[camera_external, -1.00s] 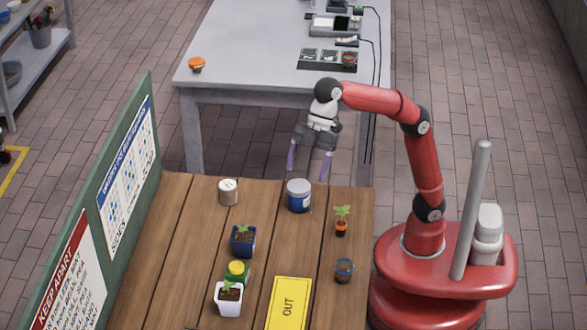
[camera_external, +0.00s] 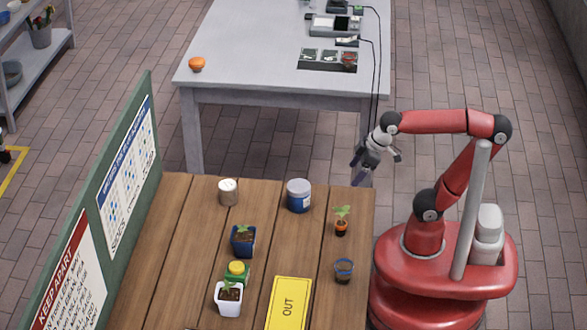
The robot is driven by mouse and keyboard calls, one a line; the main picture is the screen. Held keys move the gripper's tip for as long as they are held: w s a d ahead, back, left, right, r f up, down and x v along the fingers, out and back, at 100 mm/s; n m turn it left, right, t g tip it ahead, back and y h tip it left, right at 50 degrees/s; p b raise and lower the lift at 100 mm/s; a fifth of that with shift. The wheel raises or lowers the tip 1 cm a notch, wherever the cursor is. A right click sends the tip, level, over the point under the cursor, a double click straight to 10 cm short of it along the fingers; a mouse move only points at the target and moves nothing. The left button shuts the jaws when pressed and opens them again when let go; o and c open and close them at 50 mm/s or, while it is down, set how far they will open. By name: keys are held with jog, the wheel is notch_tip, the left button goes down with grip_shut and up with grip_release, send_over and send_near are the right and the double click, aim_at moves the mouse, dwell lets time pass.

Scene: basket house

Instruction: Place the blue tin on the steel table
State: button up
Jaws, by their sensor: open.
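The blue tin (camera_external: 299,196) with a pale grey lid stands upright on the wooden table (camera_external: 190,220), near its far edge. The steel table (camera_external: 235,60) is the grey one beyond a gap behind the wooden table. My gripper (camera_external: 362,170) is open and empty. It hangs in the air past the far right corner of the wooden table, to the right of the tin and apart from it.
A green board (camera_external: 130,170) borders the left.

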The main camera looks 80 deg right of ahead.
jog(key=shift+o, duration=0.4)
jog(key=s+d+f+m, duration=0.1)
jog(key=s+d+f, duration=0.1)
jog(key=f, duration=0.3)
jog(key=shift+s+d+f, duration=0.2)
jog(key=shift+s+d, duration=0.15)
jog(key=shift+s, duration=0.45)
jog(key=shift+r, duration=0.1)
